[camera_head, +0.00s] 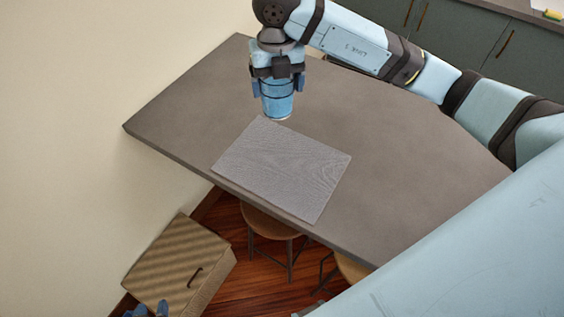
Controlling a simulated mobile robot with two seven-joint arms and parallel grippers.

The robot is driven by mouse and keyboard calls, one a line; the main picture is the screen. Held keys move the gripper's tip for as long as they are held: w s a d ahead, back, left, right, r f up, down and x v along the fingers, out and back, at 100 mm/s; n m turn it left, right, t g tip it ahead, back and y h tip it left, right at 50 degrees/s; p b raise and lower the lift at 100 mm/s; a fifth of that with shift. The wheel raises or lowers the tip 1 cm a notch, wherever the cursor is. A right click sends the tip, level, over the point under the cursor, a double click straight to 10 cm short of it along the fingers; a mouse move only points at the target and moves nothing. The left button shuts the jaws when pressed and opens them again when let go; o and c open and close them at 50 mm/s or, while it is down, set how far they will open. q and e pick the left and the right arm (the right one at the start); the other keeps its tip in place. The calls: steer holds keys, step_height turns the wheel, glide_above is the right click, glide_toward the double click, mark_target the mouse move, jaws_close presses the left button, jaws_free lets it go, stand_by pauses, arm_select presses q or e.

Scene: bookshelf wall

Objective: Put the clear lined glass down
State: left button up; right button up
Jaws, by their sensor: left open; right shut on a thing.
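The clear lined glass (277,104) looks bluish with dark lines around it and is upright. My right gripper (278,86) points down and is shut on it, one blue finger on each side, hiding its upper part. The glass is over the far part of the grey table (400,140), just beyond the far corner of a grey wood-grain mat (285,170). I cannot tell whether its base touches the table. My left gripper (149,310) is open and empty at the bottom left edge, mostly cut off, far from the glass.
The table is bare apart from the mat and the glass. A wooden drawer box (175,262) stands on the floor at the lower left. Stools (270,222) are tucked under the near edge. Grey cabinets (465,42) are at the upper right.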

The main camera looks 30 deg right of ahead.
mark_target(282, 112)
steer(key=m, duration=0.4)
steer(key=shift+s+d+r, duration=0.1)
steer(key=shift+s+r, duration=0.15)
steer(key=shift+s, duration=0.1)
steer(key=m, duration=0.4)
steer(key=shift+s+r, duration=0.15)
steer(key=shift+s, duration=0.15)
steer(key=shift+f, duration=0.2)
steer(key=shift+m, duration=0.3)
step_height(282, 112, down, 19)
steer(key=shift+d+f+p, duration=0.1)
steer(key=shift+f+p, duration=0.05)
steer(key=shift+p, duration=0.85)
steer(key=shift+f, duration=0.25)
steer(key=o, duration=1.1)
steer(key=shift+c, duration=0.2)
steer(key=shift+r, duration=0.55)
step_height(282, 112, up, 10)
steer(key=shift+r+b, duration=0.2)
steer(key=shift+b, duration=1)
steer(key=shift+r, duration=0.4)
